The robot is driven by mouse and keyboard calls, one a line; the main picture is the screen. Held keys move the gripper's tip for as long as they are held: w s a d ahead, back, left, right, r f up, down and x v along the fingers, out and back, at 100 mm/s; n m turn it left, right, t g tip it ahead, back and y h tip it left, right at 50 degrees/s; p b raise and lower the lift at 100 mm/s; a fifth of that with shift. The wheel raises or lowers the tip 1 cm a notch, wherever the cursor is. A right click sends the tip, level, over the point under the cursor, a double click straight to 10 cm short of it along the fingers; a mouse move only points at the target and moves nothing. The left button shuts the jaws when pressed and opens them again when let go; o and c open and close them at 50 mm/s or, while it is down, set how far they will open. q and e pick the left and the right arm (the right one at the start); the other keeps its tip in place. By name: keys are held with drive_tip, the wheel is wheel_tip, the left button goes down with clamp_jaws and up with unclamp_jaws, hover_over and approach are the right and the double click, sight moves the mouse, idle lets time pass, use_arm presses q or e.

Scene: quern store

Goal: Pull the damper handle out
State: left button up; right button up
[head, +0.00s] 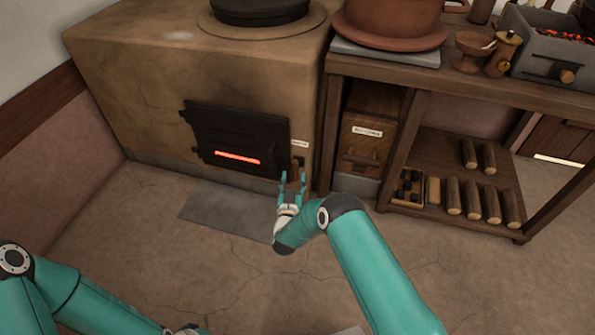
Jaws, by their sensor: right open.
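A small brown handle (297,165), likely the damper handle, sticks out of the clay stove's front, right of the black door and under a small pale label (299,144) too small to read. My right gripper (292,181) is open. Its two teal fingers point toward the stove and show just below and around the handle's place in the picture. I cannot tell whether they touch it. Part of the handle may be hidden by the fingers. My left arm is at the lower left; its end (187,331) is cut off by the bottom edge.
The clay stove (150,100) has a black fire door (235,135) with a glowing slot. A grey plate (225,212) lies on the floor before it. To the right stands a wooden bench (480,80) with pots above, logs (472,200) and a labelled box (362,150) below.

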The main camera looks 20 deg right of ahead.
sight(295, 169)
drive_tip(key=b+x, duration=0.1)
drive_tip(key=x, duration=0.3)
drive_tip(key=shift+w+d+f+b, duration=0.1)
drive_tip(key=shift+w+f+b, duration=0.1)
drive_tip(key=shift+b, duration=0.15)
drive_tip(key=shift+w+d+r, duration=0.25)
drive_tip(key=shift+w, duration=0.35)
drive_tip(key=shift+c, duration=0.4)
clamp_jaws()
